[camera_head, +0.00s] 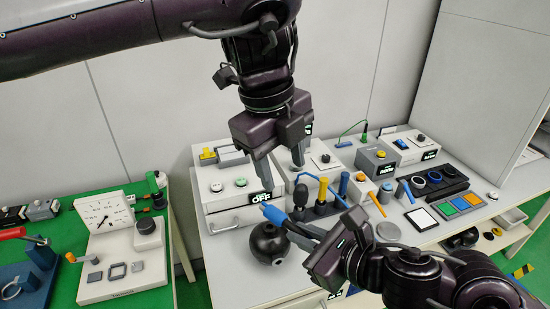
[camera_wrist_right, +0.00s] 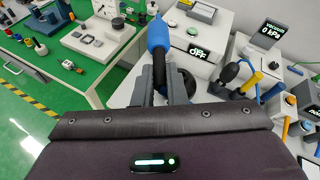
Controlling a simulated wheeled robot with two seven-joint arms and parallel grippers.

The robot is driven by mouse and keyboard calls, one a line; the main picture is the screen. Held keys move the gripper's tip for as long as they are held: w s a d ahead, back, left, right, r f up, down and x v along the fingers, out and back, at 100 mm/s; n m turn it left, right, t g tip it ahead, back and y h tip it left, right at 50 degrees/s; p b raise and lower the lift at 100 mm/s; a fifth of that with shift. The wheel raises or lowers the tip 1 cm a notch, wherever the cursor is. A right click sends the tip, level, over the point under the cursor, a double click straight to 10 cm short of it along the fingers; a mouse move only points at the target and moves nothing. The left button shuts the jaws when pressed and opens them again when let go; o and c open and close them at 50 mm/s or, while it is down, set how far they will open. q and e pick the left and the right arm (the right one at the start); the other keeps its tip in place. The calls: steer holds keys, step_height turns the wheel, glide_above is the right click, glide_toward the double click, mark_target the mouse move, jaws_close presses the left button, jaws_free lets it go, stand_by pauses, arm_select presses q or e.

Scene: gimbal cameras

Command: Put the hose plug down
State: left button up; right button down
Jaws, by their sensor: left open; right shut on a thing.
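The hose plug, a blue piece with a pointed tip (camera_head: 275,213) and a dark body, is in my right gripper (camera_head: 303,237). In the right wrist view its blue end (camera_wrist_right: 158,35) points away from me, and its dark body (camera_wrist_right: 159,70) sits between the two grey fingers. It appears held above the white table (camera_head: 225,275), near a black sphere (camera_head: 269,241). My left gripper (camera_head: 280,163) hangs open and empty over the devices, above and behind the plug.
A white drawer box (camera_head: 220,205) with an OFF display stands left behind the plug. A tool stand (camera_head: 320,210) with several upright handles is close on the right. Switch boxes and coloured pads (camera_head: 459,203) fill the right side.

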mark_target(284, 222)
arm_select(q)
steer(key=shift+y, duration=0.3)
steer(key=f, duration=0.3)
steer(key=w+f, duration=0.1)
steer(key=f, duration=0.7)
steer(key=shift+w+d+f, duration=0.15)
steer(key=shift+w+d, duration=0.05)
arm_select(e)
steer(key=shift+w, duration=0.1)
arm_select(q)
steer(key=c, duration=1.1)
arm_select(e)
steer(key=shift+a, duration=0.15)
arm_select(q)
steer(key=shift+d, duration=0.1)
jaws_close()
arm_select(e)
steer(key=c, duration=1.4)
jaws_free()
